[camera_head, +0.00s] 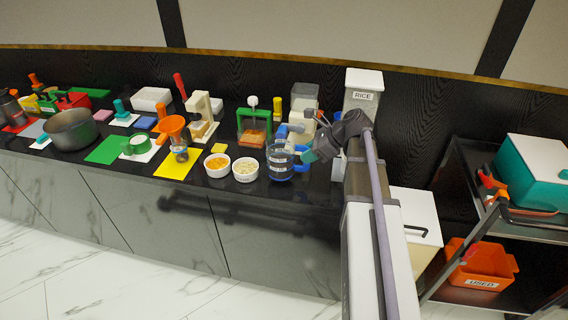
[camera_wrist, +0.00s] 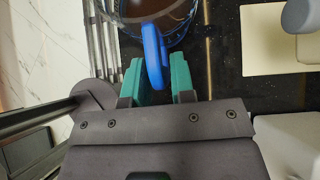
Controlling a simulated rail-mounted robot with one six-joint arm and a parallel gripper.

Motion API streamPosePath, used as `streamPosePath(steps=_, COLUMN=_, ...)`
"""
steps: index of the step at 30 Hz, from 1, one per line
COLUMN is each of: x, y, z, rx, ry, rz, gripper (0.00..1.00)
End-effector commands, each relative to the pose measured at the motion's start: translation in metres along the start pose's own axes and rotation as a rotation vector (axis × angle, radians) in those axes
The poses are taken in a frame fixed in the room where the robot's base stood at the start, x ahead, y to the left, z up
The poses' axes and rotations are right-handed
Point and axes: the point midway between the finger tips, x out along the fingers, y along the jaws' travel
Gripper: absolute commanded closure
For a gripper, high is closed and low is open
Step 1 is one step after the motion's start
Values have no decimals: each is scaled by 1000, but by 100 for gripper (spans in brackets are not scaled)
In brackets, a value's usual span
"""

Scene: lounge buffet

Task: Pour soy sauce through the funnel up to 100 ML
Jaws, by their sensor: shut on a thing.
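A clear jug with a blue rim and handle (camera_head: 279,169) is at the right part of the counter, and it holds dark brown liquid in the wrist view (camera_wrist: 148,10). My gripper (camera_head: 306,157) is shut on the jug's blue handle, with a teal finger on each side of it. The jug looks about upright; I cannot tell if it touches the counter. An orange funnel (camera_head: 173,125) sits over a clear vessel (camera_head: 181,154) on a yellow mat (camera_head: 177,166), well to the left of the jug. The vessel's markings are too small to read.
Two white bowls stand between funnel and jug, one with orange food (camera_head: 217,164), one with pale food (camera_head: 245,169). A beige dispenser (camera_head: 202,115) stands behind the funnel. A green-framed box (camera_head: 254,130) and a RICE container (camera_head: 363,92) stand at the back.

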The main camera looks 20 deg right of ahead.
Motion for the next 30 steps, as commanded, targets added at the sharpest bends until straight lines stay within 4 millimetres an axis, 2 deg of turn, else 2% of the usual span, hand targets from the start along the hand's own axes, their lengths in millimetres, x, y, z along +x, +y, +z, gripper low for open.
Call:
streamPosePath(steps=10, x=-18, y=0, z=19, rx=0, ry=-1, rz=0, gripper=100)
streamPosePath(steps=19, x=-19, y=0, z=20, rx=0, ry=-1, rz=0, gripper=100)
streamPosePath(steps=20, x=-19, y=0, z=20, rx=0, ry=-1, rz=0, gripper=80)
streamPosePath(steps=26, x=-19, y=0, z=20, rx=0, ry=-1, rz=0, gripper=99)
streamPosePath(steps=30, x=-19, y=0, z=20, rx=0, ry=-1, rz=0, gripper=100)
